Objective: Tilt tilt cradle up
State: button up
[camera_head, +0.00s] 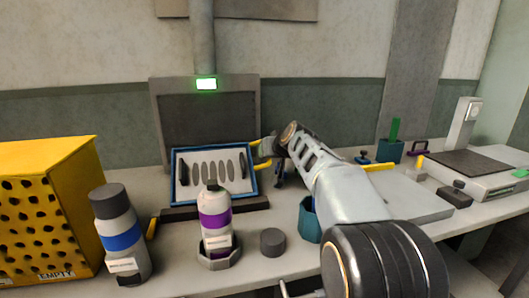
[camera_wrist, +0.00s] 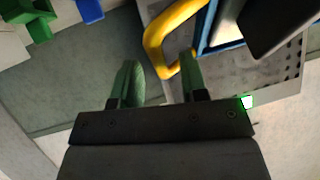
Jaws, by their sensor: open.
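The tilt cradle appears to be the blue-framed tray (camera_head: 173,190), whose pale face leans toward the head view with a row of dark dies (camera_head: 203,172) on it. A yellow handle (camera_head: 263,166) sticks out at its right side. My gripper (camera_head: 270,147) is at that right edge, close to the handle, its fingers partly hidden in the head view. In the wrist view, my gripper (camera_wrist: 159,62) is open, and the bend of the yellow handle (camera_wrist: 153,42) reaches between the fingertips. The blue frame (camera_wrist: 203,40) shows beyond it. I cannot tell whether a finger touches the handle.
A grey panel (camera_head: 160,100) with a lit green display (camera_head: 206,84) stands behind the cradle. A purple-banded bottle (camera_head: 214,215), a blue-banded bottle (camera_head: 122,240) and a yellow perforated box (camera_head: 45,210) stand in front and left. A teal cup (camera_head: 308,222) is below my arm.

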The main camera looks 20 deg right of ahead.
jog(key=v, duration=1.3)
jog(key=shift+s+r+p, duration=0.25)
jog(key=shift+s+p, duration=0.1)
jog(key=shift+d, duration=0.1)
